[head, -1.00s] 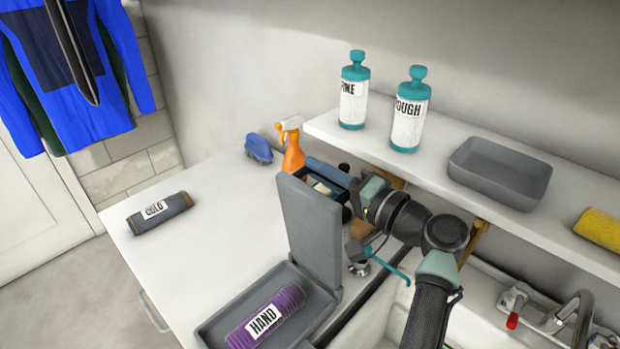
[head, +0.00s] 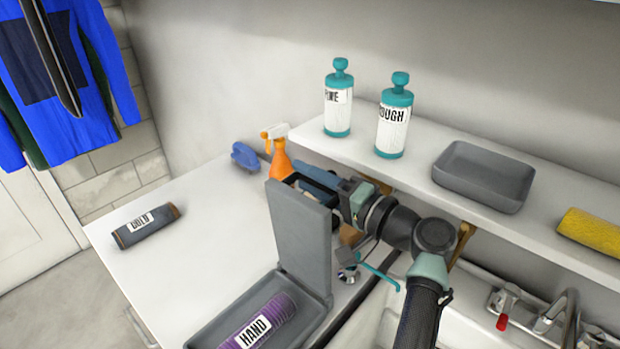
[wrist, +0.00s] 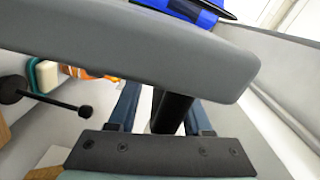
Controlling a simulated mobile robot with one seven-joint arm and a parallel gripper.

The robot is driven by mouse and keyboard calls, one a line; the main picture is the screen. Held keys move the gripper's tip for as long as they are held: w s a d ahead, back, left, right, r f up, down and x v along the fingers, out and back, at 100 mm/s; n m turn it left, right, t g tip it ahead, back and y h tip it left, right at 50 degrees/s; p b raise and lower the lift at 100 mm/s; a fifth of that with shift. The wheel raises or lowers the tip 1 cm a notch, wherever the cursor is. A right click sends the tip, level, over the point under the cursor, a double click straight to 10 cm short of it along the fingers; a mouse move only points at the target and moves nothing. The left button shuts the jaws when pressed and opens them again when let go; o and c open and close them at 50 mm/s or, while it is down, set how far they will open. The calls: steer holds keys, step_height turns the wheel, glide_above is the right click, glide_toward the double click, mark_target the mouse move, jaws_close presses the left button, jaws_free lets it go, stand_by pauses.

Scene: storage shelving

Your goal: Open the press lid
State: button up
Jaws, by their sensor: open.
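The press is a grey tray-like base (head: 323,318) on the counter, with its flat grey lid (head: 300,235) standing about upright at the back edge. A purple roll labelled HAND (head: 262,322) lies in the base. My gripper (head: 312,186) is just behind the lid's upper part, and the lid partly hides it. In the wrist view the lid (wrist: 150,45) crosses the top as a grey slab. A dark cylinder (wrist: 173,108) reaches from it between my open blue fingers (wrist: 160,112). I cannot tell whether the fingers touch it.
An orange spray bottle (head: 279,158) and a blue item (head: 245,156) stand behind the lid. A dark roll (head: 147,226) lies at the counter's left, with clear counter between. The shelf holds two teal-capped bottles (head: 338,105), a grey tray (head: 484,180) and a yellow item (head: 595,232). A sink tap (head: 560,312) is at right.

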steer(key=v, duration=1.3)
